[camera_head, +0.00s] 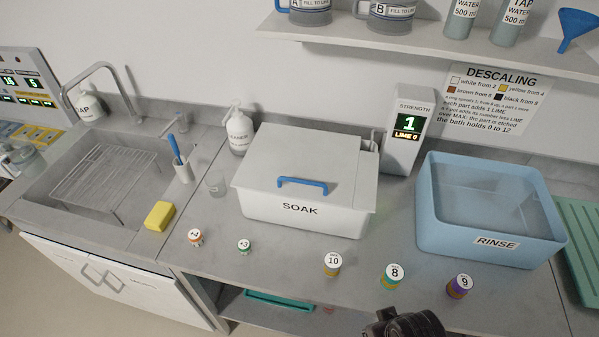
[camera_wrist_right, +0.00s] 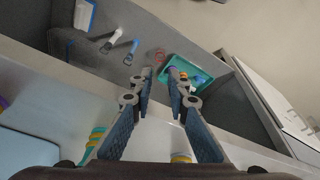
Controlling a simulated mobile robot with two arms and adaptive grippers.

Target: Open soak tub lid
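The white soak tub (camera_head: 290,210) stands mid-counter, labelled SOAK. Its flat lid (camera_head: 300,158) lies on top, closed, with a blue bar handle (camera_head: 302,184) near the front. My right gripper shows at the bottom edge of the head view (camera_head: 405,325), in front of the counter and well apart from the tub. In the right wrist view its fingers (camera_wrist_right: 165,85) are spread apart with nothing between them, facing the shelf under the counter. The tub does not show in the wrist view. My left gripper is in neither view.
Several numbered small jars, such as one marked 10 (camera_head: 332,264), line the counter's front. A blue rinse tub (camera_head: 490,243) stands right, a yellow sponge (camera_head: 159,216) and sink left. A shelf (camera_head: 440,45) overhangs behind. A teal tray (camera_wrist_right: 195,75) sits on the lower shelf.

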